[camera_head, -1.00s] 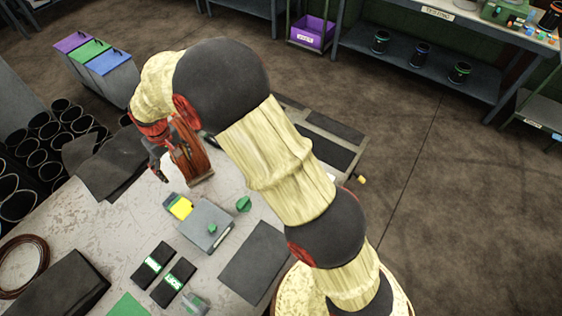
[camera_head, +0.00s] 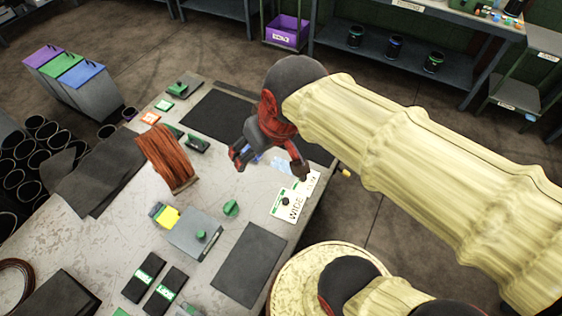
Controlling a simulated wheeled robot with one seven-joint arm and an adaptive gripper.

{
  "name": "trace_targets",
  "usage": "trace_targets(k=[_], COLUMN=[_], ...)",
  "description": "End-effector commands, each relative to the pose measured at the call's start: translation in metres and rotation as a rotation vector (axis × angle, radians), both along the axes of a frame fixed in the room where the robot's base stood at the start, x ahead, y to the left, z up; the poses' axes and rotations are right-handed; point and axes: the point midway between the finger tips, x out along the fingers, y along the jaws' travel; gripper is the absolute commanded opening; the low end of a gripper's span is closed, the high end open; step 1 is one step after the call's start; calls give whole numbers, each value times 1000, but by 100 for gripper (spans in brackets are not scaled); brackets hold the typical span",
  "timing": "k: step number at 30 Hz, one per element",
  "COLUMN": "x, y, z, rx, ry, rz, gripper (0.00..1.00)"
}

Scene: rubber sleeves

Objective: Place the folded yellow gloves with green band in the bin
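A purple bin (camera_head: 287,32) with a white label stands on a low shelf at the back. Bins with purple, green and blue lids (camera_head: 78,70) stand on the floor at the left. My gripper (camera_head: 270,163) is over the table's right part, right of the yellow item and apart from it. Its fingers are spread, and I see nothing held between them.
A grey box with a green knob (camera_head: 196,236), white labelled cards (camera_head: 291,203) and dark mats (camera_head: 250,263) lie around. Black cylinders (camera_head: 50,140) crowd the left.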

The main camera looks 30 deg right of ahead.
Motion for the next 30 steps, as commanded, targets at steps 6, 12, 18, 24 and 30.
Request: trace_targets(k=[6, 12, 18, 24, 30], x=[-45, -54, -50, -9, 63], y=[-17, -20, -19, -2, 37], z=[-4, -6, -7, -17, -48], rx=[2, 2, 3, 1, -4], ry=[-49, -57, -54, -17, 43], rz=[-54, -65, -60, -5, 86], gripper=[72, 76, 76, 76, 76])
